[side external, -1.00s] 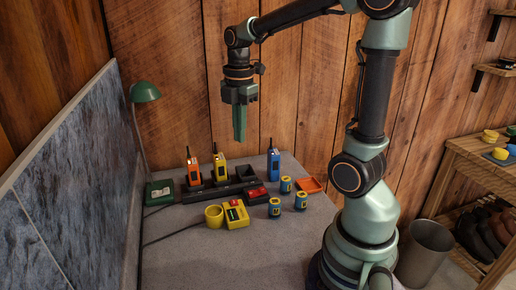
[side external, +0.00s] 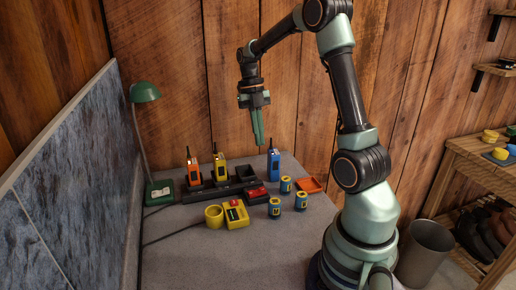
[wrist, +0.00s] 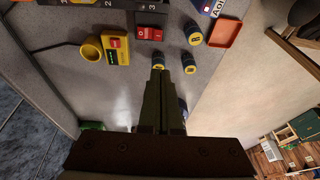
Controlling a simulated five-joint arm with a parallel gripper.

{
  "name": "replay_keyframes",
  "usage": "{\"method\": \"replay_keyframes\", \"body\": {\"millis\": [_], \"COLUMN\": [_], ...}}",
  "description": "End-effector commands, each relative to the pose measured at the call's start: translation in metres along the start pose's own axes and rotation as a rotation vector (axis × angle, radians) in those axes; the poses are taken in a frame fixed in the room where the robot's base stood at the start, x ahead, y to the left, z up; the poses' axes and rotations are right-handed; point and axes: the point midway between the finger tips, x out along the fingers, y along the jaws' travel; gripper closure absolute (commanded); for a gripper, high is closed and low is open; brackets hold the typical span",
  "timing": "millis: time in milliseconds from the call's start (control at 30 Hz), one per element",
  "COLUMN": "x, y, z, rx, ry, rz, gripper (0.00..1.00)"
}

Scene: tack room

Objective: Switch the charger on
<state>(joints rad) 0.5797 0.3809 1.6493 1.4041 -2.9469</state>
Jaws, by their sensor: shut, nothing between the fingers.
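The black charger strip (side external: 215,193) lies on the grey bench with numbered bays, part of which shows in the wrist view (wrist: 110,4). An orange radio (side external: 193,170) and a yellow radio (side external: 220,167) stand in it; another bay (side external: 246,173) looks empty. A red rocker switch marked 0 and 1 sits on a black block at the charger's right end (side external: 257,191), also seen in the wrist view (wrist: 150,33). Its on or off position is unclear. My gripper (side external: 259,143) is shut and empty, pointing down above the bench; its fingertips show in the wrist view (wrist: 160,73).
A yellow box with a red switch (side external: 236,214) and a yellow cup (side external: 214,215) stand in front. Several blue-and-yellow batteries (side external: 275,207), an orange tray (side external: 310,185) and a blue radio (side external: 273,165) are to the right. A green lamp (side external: 145,92) stands left.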

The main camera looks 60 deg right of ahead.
Motion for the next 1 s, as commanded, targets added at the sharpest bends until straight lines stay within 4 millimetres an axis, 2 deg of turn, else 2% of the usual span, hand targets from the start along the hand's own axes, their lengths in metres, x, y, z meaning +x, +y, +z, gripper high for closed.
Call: {"method": "replay_keyframes", "body": {"millis": [267,433,900,1000], "x": [0.001,0.013,0.101,0.116], "y": [0.0,0.0,0.002,0.001], "z": [0.0,-0.001,-0.002,0.003], "rx": [0.001,0.001,0.002,0.003], "ry": [0.0,0.002,0.004,0.004], "rz": [0.0,-0.001,-0.002,-0.001], "gripper": [1.0,1.0,1.0,1.0]}}
